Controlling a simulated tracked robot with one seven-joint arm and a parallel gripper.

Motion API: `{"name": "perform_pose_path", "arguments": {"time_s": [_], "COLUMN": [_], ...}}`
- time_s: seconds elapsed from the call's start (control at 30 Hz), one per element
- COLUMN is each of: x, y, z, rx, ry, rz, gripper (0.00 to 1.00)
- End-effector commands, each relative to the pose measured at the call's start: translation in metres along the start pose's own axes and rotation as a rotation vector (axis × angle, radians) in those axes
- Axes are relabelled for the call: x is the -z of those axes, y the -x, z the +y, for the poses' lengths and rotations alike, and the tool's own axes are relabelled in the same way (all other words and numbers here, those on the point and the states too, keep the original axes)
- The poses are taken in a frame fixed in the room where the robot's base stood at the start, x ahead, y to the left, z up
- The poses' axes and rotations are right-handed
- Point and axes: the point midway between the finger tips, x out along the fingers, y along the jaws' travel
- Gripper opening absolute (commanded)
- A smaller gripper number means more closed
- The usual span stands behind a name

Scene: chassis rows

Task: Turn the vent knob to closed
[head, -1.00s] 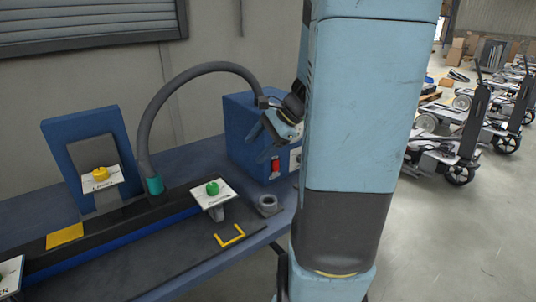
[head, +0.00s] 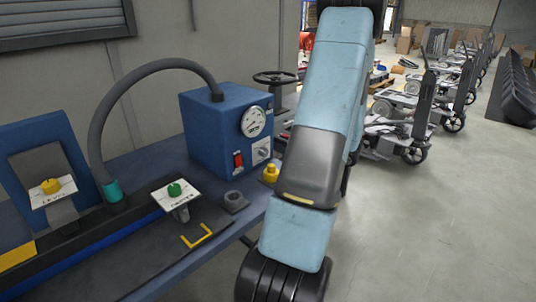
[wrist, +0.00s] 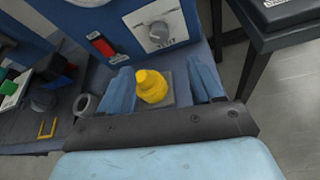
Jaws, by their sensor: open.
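A grey round knob on a pale plate (wrist: 158,31) is on the front of the blue box; it also shows in the head view (head: 262,151). Its lettering is too small to read surely, so I cannot tell if it is the vent knob. A yellow stepped knob (wrist: 152,86) stands on a grey square base at the bench's end; it also shows in the head view (head: 270,173). My gripper (wrist: 160,72) is open, with a finger on each side of the yellow knob in the picture. I see no contact. In the head view my gripper is hidden.
The blue box (head: 208,117) bears a gauge (head: 253,121) and a red switch (head: 238,160). A green knob (head: 174,189) and another yellow knob (head: 50,186) sit on labelled plates further left. A grey ring (head: 234,201) lies nearby. Open floor is at right.

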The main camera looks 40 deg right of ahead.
Motion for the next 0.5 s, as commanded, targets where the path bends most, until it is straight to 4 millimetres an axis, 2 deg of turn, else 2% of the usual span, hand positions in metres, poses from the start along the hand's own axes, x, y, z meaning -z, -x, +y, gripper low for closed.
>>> {"name": "perform_pose_path", "arguments": {"time_s": [0.17,0.5], "x": [0.001,0.001], "y": [-0.018,-0.077], "z": [0.000,0.001], "rx": [-0.002,-0.003], "ry": [-0.002,0.000], "rz": [0.000,0.001], "gripper": [0.65,0.65]}}
